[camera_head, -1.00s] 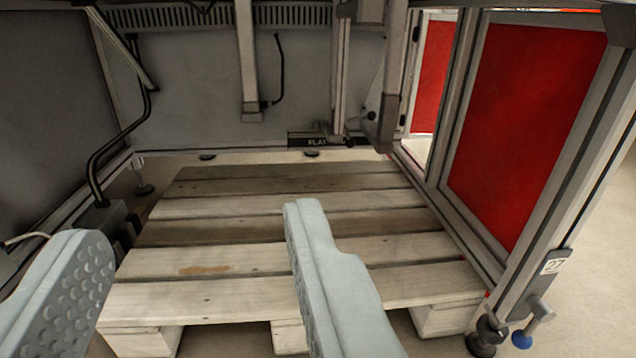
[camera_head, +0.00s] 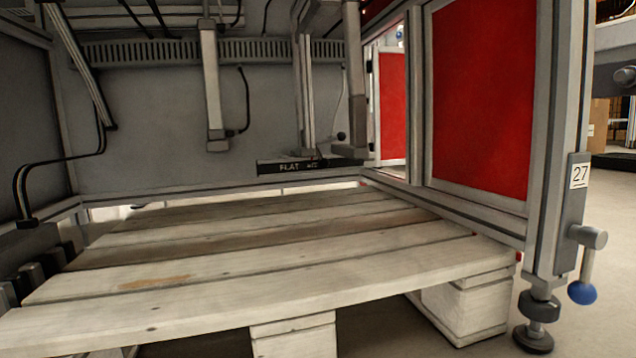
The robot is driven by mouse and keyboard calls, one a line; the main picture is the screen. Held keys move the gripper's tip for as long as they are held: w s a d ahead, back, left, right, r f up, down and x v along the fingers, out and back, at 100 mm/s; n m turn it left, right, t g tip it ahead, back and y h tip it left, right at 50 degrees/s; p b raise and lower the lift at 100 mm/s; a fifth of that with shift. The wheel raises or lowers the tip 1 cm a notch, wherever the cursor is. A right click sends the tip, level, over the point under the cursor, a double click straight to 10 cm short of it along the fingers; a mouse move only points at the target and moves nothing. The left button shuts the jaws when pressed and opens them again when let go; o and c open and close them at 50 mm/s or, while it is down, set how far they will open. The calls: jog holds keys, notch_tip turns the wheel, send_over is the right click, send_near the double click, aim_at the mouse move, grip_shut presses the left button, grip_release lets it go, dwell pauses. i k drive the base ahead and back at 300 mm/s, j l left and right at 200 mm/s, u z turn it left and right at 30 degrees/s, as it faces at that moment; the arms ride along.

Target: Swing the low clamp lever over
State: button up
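The low clamp lever (camera_head: 587,266) is at the lower right, on the grey post (camera_head: 552,135) of the frame. It is a short grey handle that hangs down from a round pivot and ends in a blue ball knob (camera_head: 582,293). A plate (camera_head: 578,176) marked 27 is fixed just above it. My gripper does not show now, so its place relative to the lever cannot be seen.
A wooden pallet (camera_head: 250,289) fills the lower middle, inside the frame. A red panel (camera_head: 482,98) stands left of the post. The post rests on a black foot (camera_head: 534,330). Open floor (camera_head: 610,230) lies to its right.

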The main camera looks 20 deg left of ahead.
aim_at(323, 163)
jog(key=i, duration=1.8)
jog(key=i+j, duration=0.3)
jog(key=j, duration=0.4)
jog(key=i+j, duration=0.15)
jog(key=j, duration=0.2)
